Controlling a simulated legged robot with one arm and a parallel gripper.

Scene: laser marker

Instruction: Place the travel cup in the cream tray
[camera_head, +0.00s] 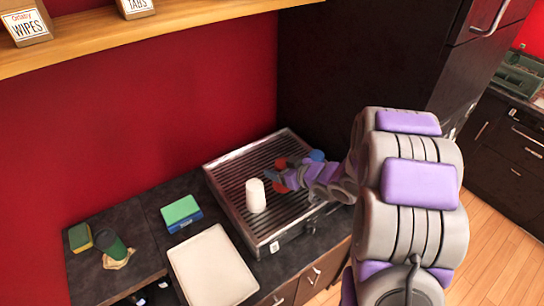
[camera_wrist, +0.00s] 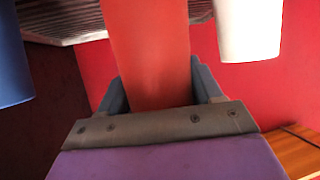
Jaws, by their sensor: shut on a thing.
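My gripper (camera_head: 280,178) is over the ribbed rack in the head view. In the wrist view my gripper (camera_wrist: 158,88) is shut on a red cup (camera_wrist: 150,40), with a grey finger on each side. The red cup (camera_head: 280,163) shows only in part in the head view, behind the fingers. I cannot tell whether it touches the rack. The cream tray (camera_head: 212,268) lies on the dark counter at the front, left of the rack, and looks empty. No label shows which cup is the travel cup.
A white cup (camera_head: 256,196) stands on the ribbed rack (camera_head: 238,160), left of my gripper; a blue cup (camera_head: 317,156) is to the right. A green-and-blue block (camera_head: 181,213) lies behind the tray. A dark green cylinder (camera_head: 112,246) and a sponge (camera_head: 80,237) are farther left.

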